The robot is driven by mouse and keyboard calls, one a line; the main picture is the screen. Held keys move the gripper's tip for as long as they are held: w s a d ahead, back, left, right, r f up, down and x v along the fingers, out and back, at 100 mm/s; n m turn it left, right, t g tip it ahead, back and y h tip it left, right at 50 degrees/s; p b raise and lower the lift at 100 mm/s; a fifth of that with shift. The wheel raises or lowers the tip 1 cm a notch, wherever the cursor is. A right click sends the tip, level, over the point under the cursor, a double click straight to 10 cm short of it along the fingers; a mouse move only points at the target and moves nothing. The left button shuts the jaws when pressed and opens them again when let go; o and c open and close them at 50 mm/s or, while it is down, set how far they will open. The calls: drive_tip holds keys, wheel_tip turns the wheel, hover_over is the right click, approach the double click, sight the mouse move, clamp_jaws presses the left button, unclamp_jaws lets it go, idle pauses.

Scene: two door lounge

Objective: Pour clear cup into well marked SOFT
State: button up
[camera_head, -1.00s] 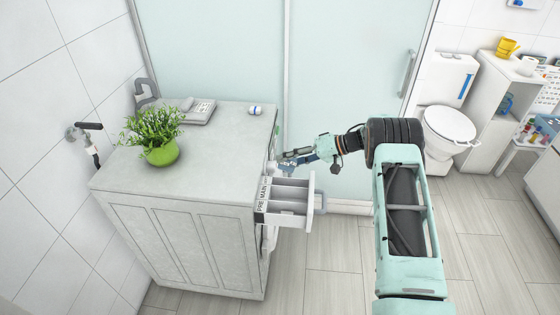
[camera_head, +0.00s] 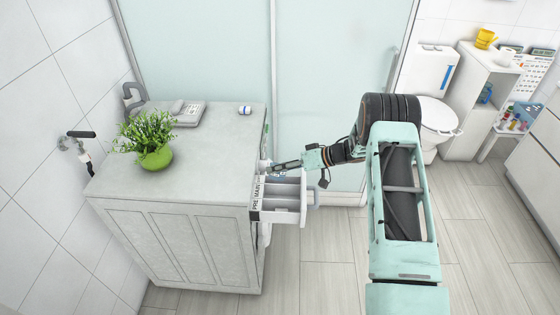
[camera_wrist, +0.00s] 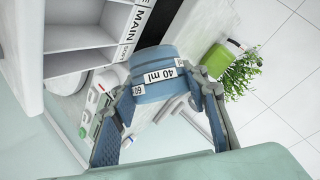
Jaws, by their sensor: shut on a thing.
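My gripper (camera_wrist: 160,88) is shut on a translucent blue-tinted cup (camera_wrist: 158,68) with white bands, one reading "40 ml". The fingers press on both sides of the cup; its contents are hidden. An open white drawer (camera_head: 304,205) with several compartments sticks out from the counter's right side. Its front-edge labels read PRE and MAIN in the head view. In the wrist view MAIN is readable, and the label below it (camera_wrist: 122,56) is too unclear to read. In the head view my gripper (camera_head: 276,165) is at the drawer's far end, by the counter edge; the cup is hardly visible there.
A grey counter (camera_head: 205,165) carries a green potted plant (camera_head: 155,158), a telephone-like device (camera_head: 187,113) and a small white-and-blue cylinder (camera_head: 244,110). A glass partition (camera_head: 330,95) stands behind. A toilet (camera_head: 437,115) and shelf unit (camera_head: 480,100) are at right. Open floor lies right of the drawer.

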sight(278, 179)
drive_tip(key=shift+s+a+f+n+t+b, duration=0.2)
drive_tip(key=shift+s+n+t, duration=0.1)
drive_tip(key=shift+s, duration=0.2)
drive_tip(key=shift+s+a+f+n+t+b, duration=0.1)
drive_tip(key=shift+s+n+t+b, duration=0.15)
drive_tip(key=shift+s, duration=0.2)
drive_tip(key=b, duration=0.1)
drive_tip(key=s+f+n+t+b, duration=0.1)
drive_tip(key=b, duration=0.1)
drive_tip(key=shift+s+a+h, duration=0.2)
drive_tip(key=shift+s+h, duration=0.05)
drive_tip(key=shift+h, duration=0.05)
drive_tip(key=s+n+t+b, duration=0.1)
drive_tip(key=b, duration=0.3)
drive_tip(key=s+n+t+b, duration=0.1)
drive_tip(key=b, duration=0.3)
drive_tip(key=shift+s+a+b, duration=0.35)
drive_tip(key=shift+s+a, duration=0.05)
drive_tip(key=shift+r, duration=0.1)
